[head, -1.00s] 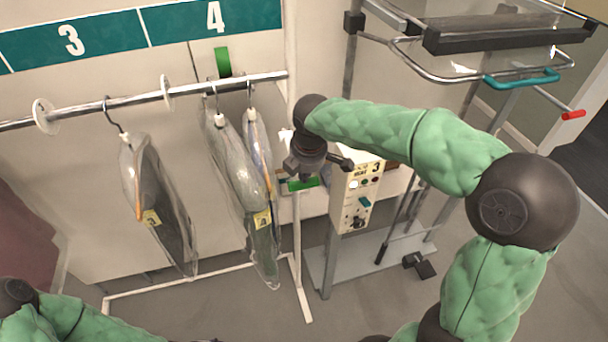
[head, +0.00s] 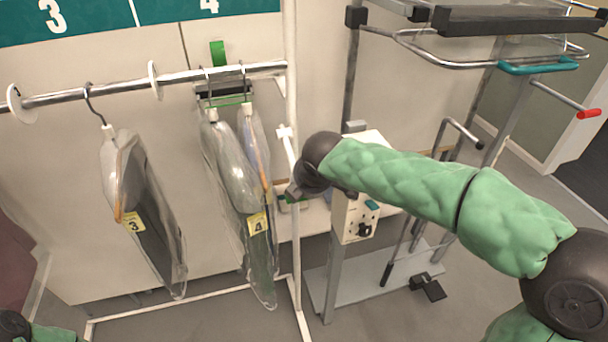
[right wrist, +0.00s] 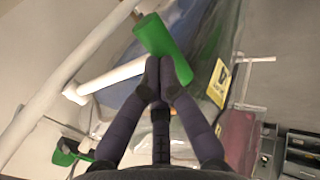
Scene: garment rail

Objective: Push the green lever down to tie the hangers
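The green lever grip (right wrist: 163,45) is a green cylinder at the top of the right wrist view, by a white bar (right wrist: 110,80). My right gripper (right wrist: 165,82) has its fingertips together, right at the grip; whether they touch is unclear. In the head view my right gripper (head: 293,191) is beside the rail's upright, at the lower end of the white lever arm (head: 287,145), largely hiding the grip. Two bagged garments hang close together, their hangers (head: 212,114) (head: 246,107) under a dark bar with thin green edges (head: 225,90). My left gripper is out of view.
Another bagged garment (head: 140,210) with tag 3 hangs apart at left on the metal rail (head: 120,87). White discs (head: 154,80) divide the rail. A control box (head: 352,225) and metal stand stand right of my right gripper. A green piece (head: 218,53) is above the rail.

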